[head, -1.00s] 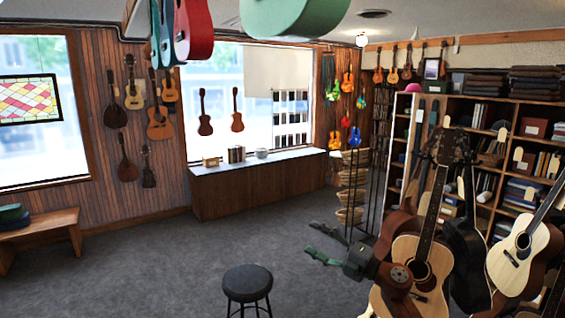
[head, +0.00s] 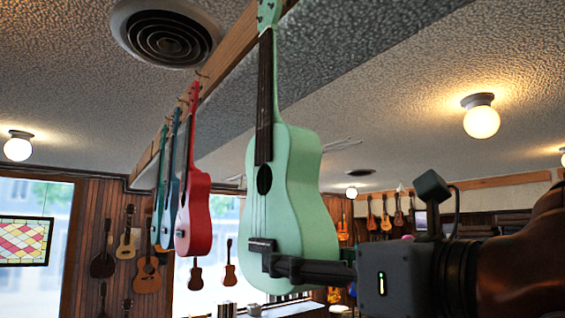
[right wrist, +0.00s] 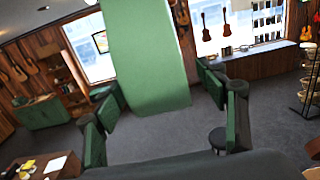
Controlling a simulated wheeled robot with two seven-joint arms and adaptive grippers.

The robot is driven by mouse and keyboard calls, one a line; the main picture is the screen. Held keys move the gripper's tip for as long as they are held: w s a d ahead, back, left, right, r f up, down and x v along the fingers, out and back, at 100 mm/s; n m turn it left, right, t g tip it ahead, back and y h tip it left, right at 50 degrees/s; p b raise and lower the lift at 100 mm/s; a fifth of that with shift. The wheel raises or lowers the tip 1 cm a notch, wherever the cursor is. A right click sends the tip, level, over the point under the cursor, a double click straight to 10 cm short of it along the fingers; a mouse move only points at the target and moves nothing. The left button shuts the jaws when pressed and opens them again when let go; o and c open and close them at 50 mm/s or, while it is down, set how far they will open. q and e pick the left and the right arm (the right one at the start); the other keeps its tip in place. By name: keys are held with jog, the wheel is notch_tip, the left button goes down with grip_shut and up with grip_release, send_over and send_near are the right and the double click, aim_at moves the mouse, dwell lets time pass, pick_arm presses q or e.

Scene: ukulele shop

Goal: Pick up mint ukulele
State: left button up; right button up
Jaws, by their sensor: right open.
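The mint ukulele (head: 300,190) hangs upright by its head from a wooden ceiling beam in the head view, its strings and dark fretboard facing left. My right gripper (head: 290,265) reaches in from the right at the lower end of its body, one finger in front of the bridge area. In the right wrist view the mint body (right wrist: 145,55) stands between the two spread green-padded fingers of my right gripper (right wrist: 160,88). The gripper is open; whether a pad touches the body I cannot tell. My left gripper is out of view.
A red ukulele (head: 195,215) and blue-green ones hang along the same wooden beam (head: 232,45), left of the mint one. A black stool (right wrist: 218,138) stands on the grey floor below. Guitars hang on the far wall.

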jog(key=shift+w+a+r, duration=0.1)
jog(key=shift+w+a, duration=0.15)
jog(key=shift+w, duration=0.1)
jog(key=p+x, duration=0.1)
jog(key=x, duration=0.1)
jog(key=shift+w+a, duration=0.2)
jog(key=shift+a, duration=0.1)
jog(key=shift+w+a+f+p, duration=0.2)
jog(key=shift+w+a+p, duration=0.1)
jog(key=shift+p, duration=0.15)
jog(key=p+x, duration=0.1)
jog(key=x, duration=0.2)
jog(key=shift+w+d+f+p, duration=0.1)
jog(key=shift+w+f+p, duration=0.1)
jog(key=shift+p, duration=0.2)
jog(key=shift+w+a+f, duration=0.1)
jog(key=shift+w+a, duration=0.05)
jog(key=shift+a, duration=0.15)
jog(key=shift+s+d, duration=0.2)
jog(key=shift+d, duration=0.05)
jog(key=c, duration=0.4)
jog(key=shift+w+a, duration=0.1)
jog(key=shift+w, duration=0.05)
jog(key=c, duration=0.5)
grip_shut()
